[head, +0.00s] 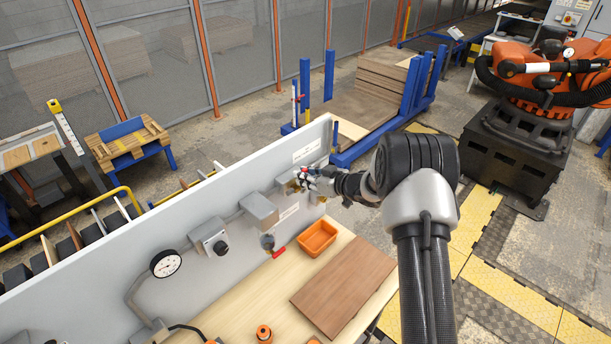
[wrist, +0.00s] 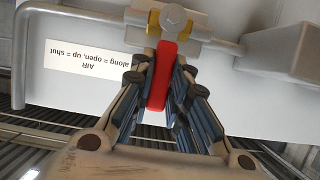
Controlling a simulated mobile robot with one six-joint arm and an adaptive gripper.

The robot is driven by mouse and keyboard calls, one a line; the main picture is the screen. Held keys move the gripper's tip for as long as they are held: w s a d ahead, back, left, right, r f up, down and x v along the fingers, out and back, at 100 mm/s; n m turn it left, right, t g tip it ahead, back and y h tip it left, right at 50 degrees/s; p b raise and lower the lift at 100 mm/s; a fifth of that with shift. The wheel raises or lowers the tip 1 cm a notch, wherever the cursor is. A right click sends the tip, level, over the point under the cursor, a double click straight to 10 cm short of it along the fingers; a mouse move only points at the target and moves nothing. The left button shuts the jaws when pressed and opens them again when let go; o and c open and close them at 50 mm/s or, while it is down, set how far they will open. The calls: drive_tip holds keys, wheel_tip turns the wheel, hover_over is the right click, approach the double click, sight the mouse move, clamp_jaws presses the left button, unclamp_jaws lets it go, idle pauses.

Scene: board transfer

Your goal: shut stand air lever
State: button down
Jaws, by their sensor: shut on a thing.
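The air lever is a red handle (wrist: 161,76) on a brass valve body (wrist: 180,20) with a bolt head at its pivot. My gripper (wrist: 160,92) is shut on this red handle, with one finger on each side. In the wrist view the handle lies across the pipe line, on the same side as the upside-down label (wrist: 93,68) reading "AIR, along = open, up = shut"; it points up the panel. In the head view my gripper (head: 308,178) is at the right end of the grey panel (head: 120,238) and largely hides the valve.
A second red-handled valve (head: 278,252) sits lower left on the panel. A gauge (head: 166,263) and grey boxes (head: 259,210) line the pipe. An orange bin (head: 317,238) and a brown board (head: 343,286) lie on the bench (head: 248,292) below.

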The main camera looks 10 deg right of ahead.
drive_tip(key=c, duration=1.5)
unclamp_jaws()
drive_tip(key=v, duration=1.2)
drive_tip(key=shift+d, duration=0.1)
drive_tip(key=shift+w, duration=0.1)
